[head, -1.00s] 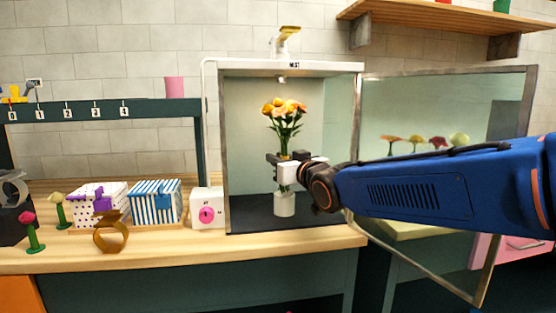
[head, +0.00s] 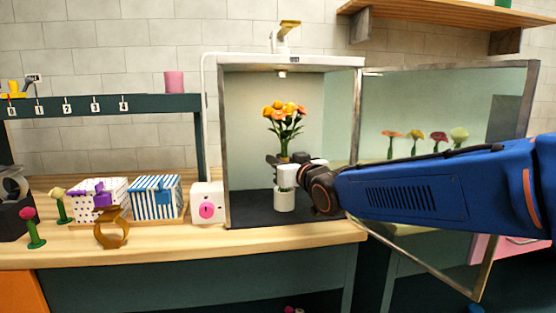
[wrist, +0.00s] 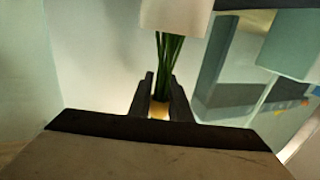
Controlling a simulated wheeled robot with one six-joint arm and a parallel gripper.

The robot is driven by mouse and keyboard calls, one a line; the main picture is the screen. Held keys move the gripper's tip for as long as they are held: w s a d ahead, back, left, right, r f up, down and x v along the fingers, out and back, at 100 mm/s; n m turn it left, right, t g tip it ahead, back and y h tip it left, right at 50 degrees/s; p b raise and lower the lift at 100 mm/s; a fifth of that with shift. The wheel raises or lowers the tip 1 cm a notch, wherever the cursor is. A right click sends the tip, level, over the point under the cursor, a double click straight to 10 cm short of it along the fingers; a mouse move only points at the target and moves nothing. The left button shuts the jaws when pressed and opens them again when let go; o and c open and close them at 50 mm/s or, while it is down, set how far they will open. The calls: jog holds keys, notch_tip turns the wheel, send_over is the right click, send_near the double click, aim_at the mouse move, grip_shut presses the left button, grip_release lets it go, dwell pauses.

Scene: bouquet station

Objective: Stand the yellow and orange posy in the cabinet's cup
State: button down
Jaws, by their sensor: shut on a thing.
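The yellow and orange posy (head: 285,112) stands upright inside the open cabinet (head: 292,62), its blooms above my gripper (head: 284,159). My gripper is shut on the posy around a yellowish band (wrist: 159,109), seen between the dark fingers in the wrist view. The white cup (head: 284,202) stands on the cabinet's dark floor, directly below the gripper. In the wrist view, green stems (wrist: 168,55) run from the fingers to the cup (wrist: 175,16) and disappear behind its rim, so their lower ends appear to be inside. The stem tips are hidden.
The glass door (head: 445,110) is swung open to the right, with my arm passing in front of it. Several single flowers (head: 415,137) show through the glass. A pink-button box (head: 207,205) and two gift boxes (head: 155,198) stand left of the cabinet.

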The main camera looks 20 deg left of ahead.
jog(key=shift+f, duration=1.65)
dwell(1.4)
jog(key=c, duration=1)
grip_release()
jog(key=shift+d, duration=0.1)
jog(key=shift+v, duration=4.2)
jog(key=shift+s+d, duration=0.15)
jog(key=shift+s, duration=0.1)
